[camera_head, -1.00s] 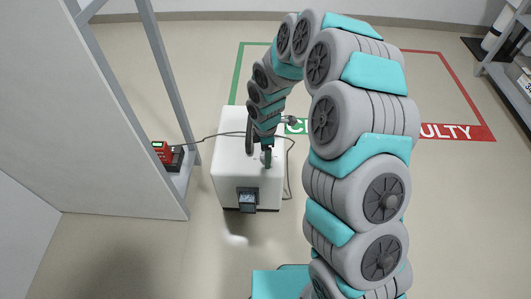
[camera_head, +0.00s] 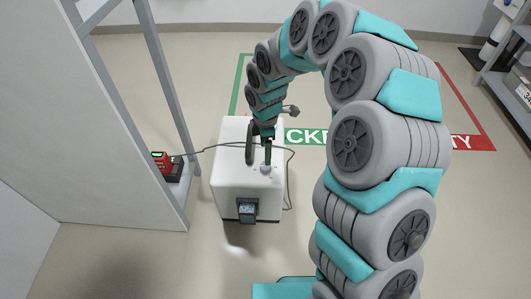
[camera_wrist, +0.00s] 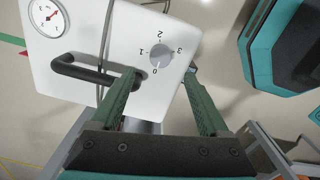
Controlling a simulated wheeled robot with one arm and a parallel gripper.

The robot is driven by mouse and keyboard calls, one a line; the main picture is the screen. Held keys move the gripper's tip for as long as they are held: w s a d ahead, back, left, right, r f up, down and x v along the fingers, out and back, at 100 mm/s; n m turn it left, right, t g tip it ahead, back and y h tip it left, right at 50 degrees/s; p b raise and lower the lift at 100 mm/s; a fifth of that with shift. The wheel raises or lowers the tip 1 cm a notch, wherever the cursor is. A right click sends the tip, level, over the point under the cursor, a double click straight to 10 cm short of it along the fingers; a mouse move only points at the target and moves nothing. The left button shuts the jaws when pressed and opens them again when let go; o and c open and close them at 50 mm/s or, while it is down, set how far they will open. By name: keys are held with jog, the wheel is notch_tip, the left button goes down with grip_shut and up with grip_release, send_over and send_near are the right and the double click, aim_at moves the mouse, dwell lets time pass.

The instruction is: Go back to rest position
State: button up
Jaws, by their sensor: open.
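My gripper (camera_wrist: 157,95) is open and empty in the wrist view, its two green fingers spread apart over the white ventilator box (camera_wrist: 95,25). A grey dial knob (camera_wrist: 158,54) marked 0 to 3 shows just beyond and between the fingertips, not gripped. In the head view my gripper (camera_head: 261,158) hangs from the arched arm above the top of the white box (camera_head: 228,180). The knob (camera_head: 265,169) shows just below it. A dark handle (camera_wrist: 80,74) and a round gauge (camera_wrist: 46,17) are also on the box top.
A red device (camera_head: 161,161) sits on the shelf rack (camera_head: 168,90) at left, with a cable (camera_head: 215,147) running to the box. Green and red floor zones (camera_head: 470,143) lie behind. Another rack (camera_head: 505,88) stands at right. Floor between is open.

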dwell(0.4)
jog(key=s+d+r+m, duration=0.4)
jog(key=s+r+m, duration=0.1)
jog(key=s, duration=0.3)
jog(key=s+d+r+m+g, duration=0.1)
jog(key=s+d+r+m, duration=0.35)
jog(key=s, duration=0.25)
jog(key=s+d+r+m, duration=0.5)
jog(key=s+r, duration=0.1)
jog(key=s, duration=0.2)
jog(key=s+d+r+m, duration=0.1)
jog(key=s+m, duration=0.4)
jog(key=s, duration=0.5)
jog(key=shift+s+d+m+g, duration=0.2)
jog(key=shift+d+m+g, duration=0.15)
jog(key=shift+d+g, duration=0.05)
jog(key=shift+r, duration=0.1)
